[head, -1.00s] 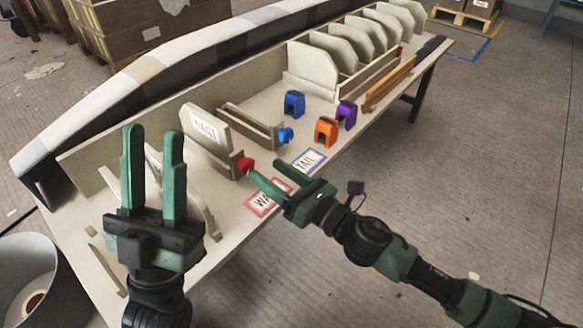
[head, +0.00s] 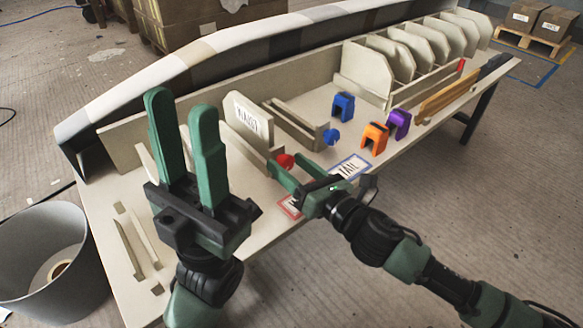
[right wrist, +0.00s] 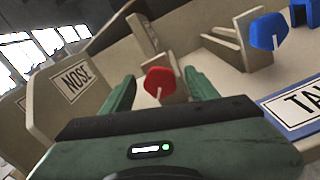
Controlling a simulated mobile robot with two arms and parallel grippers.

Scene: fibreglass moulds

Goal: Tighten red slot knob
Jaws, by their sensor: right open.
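The red slot knob (head: 285,160) sticks out from the front end of a beige slotted mould piece near the table's front edge. It also shows in the right wrist view (right wrist: 160,80), in the middle, between the two green fingers and near their tips. My right gripper (head: 287,167) is open, with its fingertips on either side of the knob; I cannot tell if they touch it. It is empty. My left gripper (head: 182,102) is open and empty, its fingers pointing up, left of the knob.
A blue knob (head: 331,137) sits on the neighbouring slotted piece. Blue (head: 343,107), orange (head: 374,138) and purple (head: 398,124) blocks stand to the right. A blue-framed TAIL label (head: 350,167) lies on the table. A grey bin (head: 60,290) stands at left.

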